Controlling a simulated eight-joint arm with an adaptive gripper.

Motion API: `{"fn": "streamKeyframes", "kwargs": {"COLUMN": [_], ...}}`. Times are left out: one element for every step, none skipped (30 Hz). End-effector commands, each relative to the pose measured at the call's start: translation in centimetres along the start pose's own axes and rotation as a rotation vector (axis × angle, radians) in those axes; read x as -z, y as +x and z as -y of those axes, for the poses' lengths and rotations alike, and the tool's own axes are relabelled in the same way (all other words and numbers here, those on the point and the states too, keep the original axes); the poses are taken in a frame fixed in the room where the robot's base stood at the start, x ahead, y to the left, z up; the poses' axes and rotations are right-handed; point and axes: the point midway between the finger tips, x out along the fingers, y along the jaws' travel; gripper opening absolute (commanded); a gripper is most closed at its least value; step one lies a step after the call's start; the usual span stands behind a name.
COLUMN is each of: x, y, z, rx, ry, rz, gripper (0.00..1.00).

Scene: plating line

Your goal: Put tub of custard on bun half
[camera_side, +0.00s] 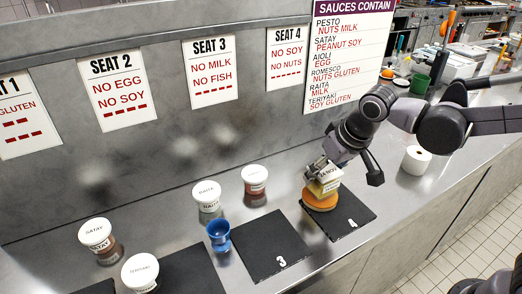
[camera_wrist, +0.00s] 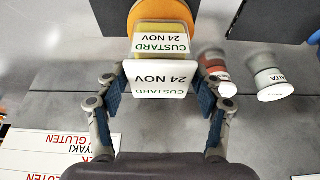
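The tub of custard (camera_side: 328,184) has a white lid and a yellowish body. In the wrist view the tub (camera_wrist: 160,78) shows its CUSTARD 24 NOV labels. The orange-brown bun half (camera_side: 318,202) lies on the dark mat marked 4 (camera_side: 355,212), directly below the tub. It shows behind the tub in the wrist view (camera_wrist: 146,10). The tub looks very near or touching the bun; I cannot tell which.
Left of mat 4 are mat 3 (camera_side: 272,258), a blue cup (camera_side: 219,236), and white-lidded tubs: raita (camera_side: 207,194), satay (camera_side: 97,238), teriyaki (camera_side: 140,272) and a reddish one (camera_side: 255,180). A white roll (camera_side: 416,160) stands right. A sign-covered wall (camera_side: 150,150) runs behind.

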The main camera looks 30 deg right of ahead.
Motion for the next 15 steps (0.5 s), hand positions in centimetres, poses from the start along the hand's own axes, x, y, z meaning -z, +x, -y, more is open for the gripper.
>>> {"fn": "streamKeyframes", "kwargs": {"x": [0.00, 0.00, 0.00, -0.01, -0.01, -0.01, -0.01, -0.01, -0.01, 0.01, 0.03, 0.07, 0.11, 0.10, 0.11], "y": [-0.01, -0.01, -0.02, -0.02, -0.02, -0.02, -0.03, -0.03, -0.04, -0.07, -0.12, -0.25, -0.38, -0.58, -0.91], "z": [0.00, 0.00, 0.00, 0.00, 0.00, 0.00, 0.00, 0.00, 0.00, 0.00, -0.01, -0.01, -0.01, -0.01, 0.00], "rx": [0.000, 0.000, 0.000, 0.000, 0.000, 0.000, 0.000, 0.000, 0.000, 0.000, 0.000, 0.000, 0.000, 0.000, 0.000], "ry": [0.000, 0.000, 0.000, 0.000, 0.000, 0.000, 0.000, 0.000, 0.000, 0.000, 0.000, 0.000, 0.000, 0.000, -0.001], "rz": [0.000, 0.000, 0.000, 0.000, 0.000, 0.000, 0.000, 0.000, 0.000, 0.000, 0.000, 0.000, 0.000, 0.000, 0.000], "gripper": [0.80, 0.80, 0.80, 0.80, 0.80, 0.80, 0.80, 0.80, 0.80, 0.80, 0.80, 0.80, 0.80, 0.80, 0.80]}}
